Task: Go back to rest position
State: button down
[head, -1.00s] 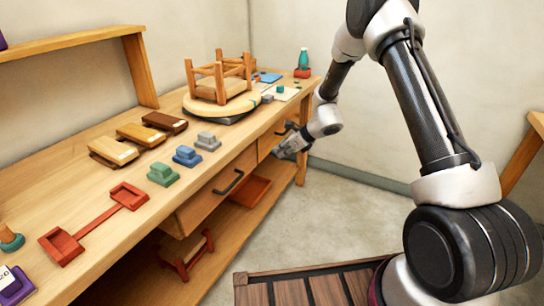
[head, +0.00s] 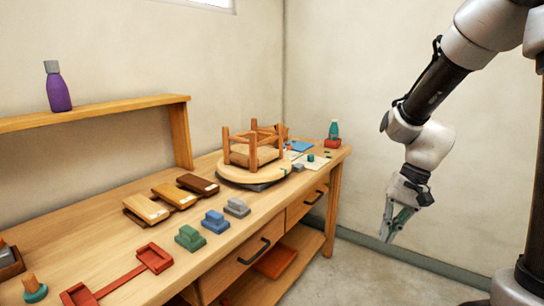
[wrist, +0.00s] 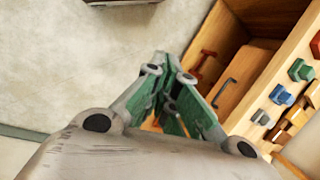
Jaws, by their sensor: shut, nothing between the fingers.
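My gripper (head: 391,238) hangs at the right in the head view, pointing down, to the right of the workbench and clear of it. Its green fingers are shut with nothing between them; they also show in the wrist view (wrist: 168,75). The workbench (head: 95,222) stands at the left with its drawers shut. An upturned wooden stool (head: 255,155) sits on a round turntable (head: 280,176) on the bench top.
Green (head: 190,237), blue (head: 215,221) and grey (head: 237,207) blocks lie along the bench's front edge. A red tool (head: 118,278) lies nearer. The floor (head: 365,275) right of the bench is clear.

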jog(key=s+d+r+n+t+h, duration=0.3)
jog(key=s+d+r, duration=0.5)
jog(key=s+r, duration=0.5)
jog(key=shift+s+d+r+n+t+h, duration=0.25)
jog(key=shift+r+n+t, duration=0.3)
jog(key=shift+t, duration=0.65)
